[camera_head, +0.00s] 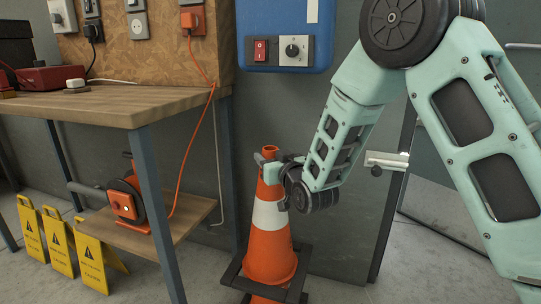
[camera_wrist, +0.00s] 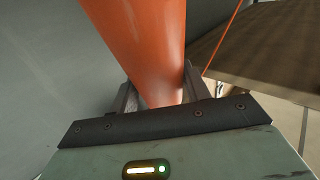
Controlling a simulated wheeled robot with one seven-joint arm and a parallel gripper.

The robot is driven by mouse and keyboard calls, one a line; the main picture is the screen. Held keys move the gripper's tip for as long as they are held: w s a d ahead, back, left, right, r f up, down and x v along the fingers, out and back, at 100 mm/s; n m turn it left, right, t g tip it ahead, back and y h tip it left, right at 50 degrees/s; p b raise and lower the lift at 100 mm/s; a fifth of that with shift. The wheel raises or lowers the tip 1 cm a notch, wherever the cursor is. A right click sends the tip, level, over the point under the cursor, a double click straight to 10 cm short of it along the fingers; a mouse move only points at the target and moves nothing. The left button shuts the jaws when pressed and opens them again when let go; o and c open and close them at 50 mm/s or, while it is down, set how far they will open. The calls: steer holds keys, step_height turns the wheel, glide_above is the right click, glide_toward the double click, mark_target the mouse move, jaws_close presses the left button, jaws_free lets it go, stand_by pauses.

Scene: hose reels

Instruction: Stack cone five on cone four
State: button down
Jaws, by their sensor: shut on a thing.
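An orange cone with a white band (camera_head: 270,216) and a square black base stands roughly upright in the head view, right of the workbench. My gripper (camera_head: 268,164) is shut on its upper part, just below the tip. In the wrist view the orange cone (camera_wrist: 148,45) sits between the two fingers of my gripper (camera_wrist: 157,96). Below the held cone's black base, a bit of orange from another cone (camera_head: 264,299) shows at the picture's bottom edge; the rest is out of view. I cannot tell whether the two touch. No cone numbers are readable.
A wooden workbench (camera_head: 130,103) with a lower shelf holding an orange hose reel (camera_head: 128,200) stands at left. Several yellow caution signs (camera_head: 92,262) stand on the floor there. A blue wall panel (camera_head: 285,38) hangs behind. A door with a handle (camera_head: 386,160) is behind my arm.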

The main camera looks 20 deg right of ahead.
steer(key=shift+f+b, duration=9.2)
steer(key=shift+f, duration=2.45)
steer(key=c, duration=0.6)
jaws_free()
steer(key=shift+f, duration=0.1)
steer(key=shift+s+d+p, duration=0.45)
steer(key=shift+s+p, duration=1.4)
steer(key=shift+s, duration=1)
steer(key=shift+s+d+p, duration=0.45)
steer(key=shift+s+p, duration=1.35)
steer(key=shift+s, duration=1.1)
steer(key=shift+s+d+p, duration=0.45)
steer(key=shift+s+p, duration=1.4)
steer(key=shift+s, duration=1)
